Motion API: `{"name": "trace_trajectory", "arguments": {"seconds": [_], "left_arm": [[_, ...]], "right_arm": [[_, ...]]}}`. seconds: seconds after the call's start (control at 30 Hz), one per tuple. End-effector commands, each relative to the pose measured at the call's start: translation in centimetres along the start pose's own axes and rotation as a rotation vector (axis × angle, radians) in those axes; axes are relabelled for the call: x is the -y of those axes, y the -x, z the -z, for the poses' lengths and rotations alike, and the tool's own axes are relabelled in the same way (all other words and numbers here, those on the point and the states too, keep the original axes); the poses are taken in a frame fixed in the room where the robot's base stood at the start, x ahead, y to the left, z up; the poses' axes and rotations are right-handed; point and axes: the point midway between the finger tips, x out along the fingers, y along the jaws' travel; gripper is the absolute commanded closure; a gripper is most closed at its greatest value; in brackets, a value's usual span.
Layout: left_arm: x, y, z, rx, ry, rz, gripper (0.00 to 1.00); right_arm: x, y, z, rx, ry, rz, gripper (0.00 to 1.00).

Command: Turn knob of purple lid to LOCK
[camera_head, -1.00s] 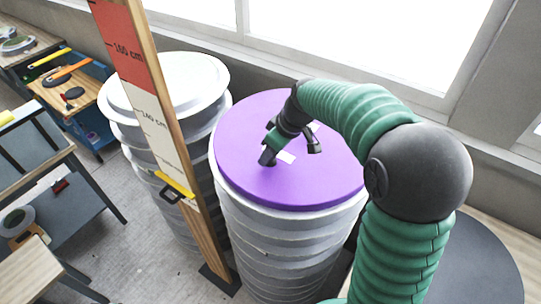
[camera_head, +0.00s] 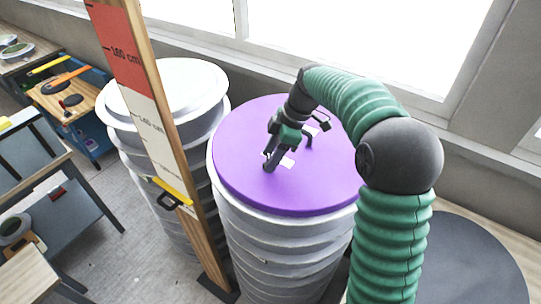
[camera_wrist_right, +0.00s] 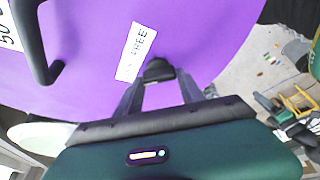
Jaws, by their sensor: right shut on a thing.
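The purple lid (camera_head: 245,140) sits on top of a tall grey ribbed drum and also fills much of the right wrist view (camera_wrist_right: 205,30). My right gripper (camera_head: 277,158) reaches down onto the lid from the upper right. In the right wrist view, its two fingers (camera_wrist_right: 158,88) close around a small dark knob (camera_wrist_right: 158,69). A white label (camera_wrist_right: 136,52), reading FREE, is right beside the knob. A dark bent handle (camera_wrist_right: 42,50) and part of another white label (camera_wrist_right: 8,25) show at the left. The knob is largely hidden in the head view. My left gripper is not in view.
A second grey drum with a white lid (camera_head: 180,85) stands to the left. A wooden measuring post (camera_head: 165,120) stands in front, between the drums. Work tables with tools (camera_head: 70,95) are at the far left. A window wall (camera_head: 330,30) runs behind the drums.

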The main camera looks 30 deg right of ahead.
Motion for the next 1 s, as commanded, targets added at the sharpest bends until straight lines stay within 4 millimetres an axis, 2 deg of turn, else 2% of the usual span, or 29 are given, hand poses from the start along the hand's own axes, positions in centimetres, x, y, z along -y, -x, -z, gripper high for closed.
{"name": "trace_trajectory", "arguments": {"seconds": [0.53, 0.57, 0.6, 0.73, 1.0], "left_arm": [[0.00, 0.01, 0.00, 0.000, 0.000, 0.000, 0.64], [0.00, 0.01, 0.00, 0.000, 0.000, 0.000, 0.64], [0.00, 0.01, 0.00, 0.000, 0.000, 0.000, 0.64], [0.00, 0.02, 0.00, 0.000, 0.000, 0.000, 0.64], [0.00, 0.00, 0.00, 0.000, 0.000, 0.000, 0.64]], "right_arm": [[-0.05, -0.04, -0.07, 0.001, 0.026, 0.010, 0.95], [-0.05, -0.04, -0.07, 0.001, 0.026, 0.010, 0.53], [-0.05, -0.04, -0.06, 0.001, 0.026, 0.010, 0.48], [-0.03, -0.03, -0.05, 0.001, 0.026, 0.010, 0.33], [0.01, 0.06, -0.04, 0.000, 0.026, 0.010, 0.33]]}}
